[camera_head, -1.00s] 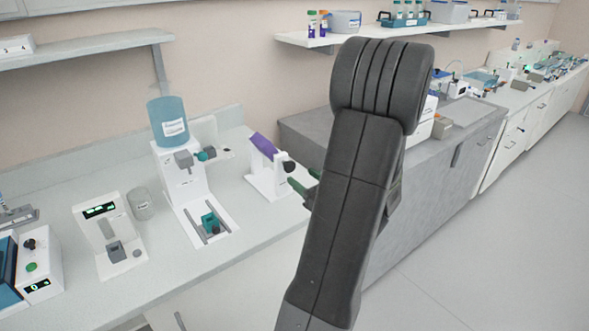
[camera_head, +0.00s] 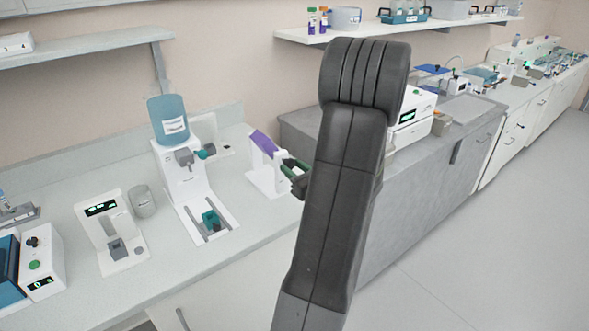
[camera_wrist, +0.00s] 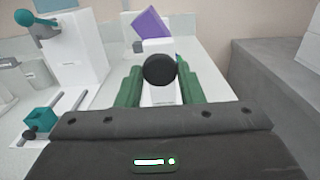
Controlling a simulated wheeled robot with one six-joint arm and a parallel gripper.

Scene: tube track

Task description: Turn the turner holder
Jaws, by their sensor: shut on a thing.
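The turner is a white stand (camera_head: 266,180) on the counter with a tilted purple holder (camera_head: 264,143) at its top. In the wrist view the purple holder (camera_wrist: 151,23) shows behind a round black knob (camera_wrist: 160,69). My gripper (camera_head: 294,167) has green fingers and reaches the turner from the right. In the wrist view its fingers (camera_wrist: 160,82) are on both sides of the knob, shut on it. In the head view the knob is hidden by the fingers, and my arm covers the area to the right of it.
Left of the turner stands a white dispenser (camera_head: 184,180) with a blue bottle (camera_head: 168,121). A beaker (camera_head: 142,201) and a small white device (camera_head: 112,230) stand farther left. A grey raised bench (camera_head: 300,131) lies behind and right. The front counter strip is clear.

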